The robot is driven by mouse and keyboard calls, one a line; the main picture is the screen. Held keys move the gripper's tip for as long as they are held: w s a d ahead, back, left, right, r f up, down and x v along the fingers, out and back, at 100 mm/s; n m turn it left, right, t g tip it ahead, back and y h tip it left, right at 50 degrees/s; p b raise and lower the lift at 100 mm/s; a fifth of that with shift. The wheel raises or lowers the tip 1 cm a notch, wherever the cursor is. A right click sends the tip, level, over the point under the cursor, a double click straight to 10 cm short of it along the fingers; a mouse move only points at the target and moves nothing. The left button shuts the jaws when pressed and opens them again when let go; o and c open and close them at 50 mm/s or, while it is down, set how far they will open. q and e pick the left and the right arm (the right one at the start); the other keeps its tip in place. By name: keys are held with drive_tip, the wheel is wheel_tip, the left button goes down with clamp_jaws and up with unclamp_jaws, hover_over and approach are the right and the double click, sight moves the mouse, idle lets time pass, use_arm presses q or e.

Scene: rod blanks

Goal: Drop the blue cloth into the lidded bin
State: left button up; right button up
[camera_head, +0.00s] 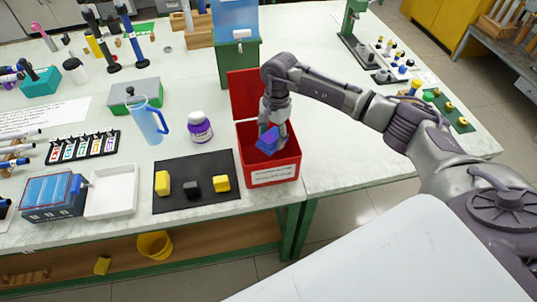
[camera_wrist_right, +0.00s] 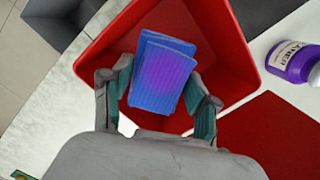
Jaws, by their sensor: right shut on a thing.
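The blue cloth (camera_head: 267,141) is a small folded block, partly tinted purple, in the mouth of the red bin. It also shows in the wrist view (camera_wrist_right: 165,75), between the fingers. My right gripper (camera_head: 275,130) is shut on the cloth and points down into the bin; the wrist view shows its two fingers (camera_wrist_right: 160,100) at the cloth's sides. The lidded bin (camera_head: 274,176) is red with a white label on its front, and its lid (camera_head: 243,93) stands open at the back. The bin floor is partly hidden by the cloth and gripper. My left gripper is not in view.
A dark mat (camera_head: 193,205) with yellow and black blocks lies at the front left. A blue jug (camera_head: 150,122) and white tray (camera_head: 110,190) stand farther left. The worktop right of the bin is clear.

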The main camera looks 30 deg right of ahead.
drive_tip(key=o, duration=1.2)
drive_tip(key=shift+c, duration=0.2)
drive_tip(key=shift+r, duration=0.1)
wheel_tip(320, 180, up, 12)
drive_tip(key=d, duration=0.1)
drive_tip(key=shift+w+d, duration=0.2)
drive_tip(key=shift+w, duration=0.05)
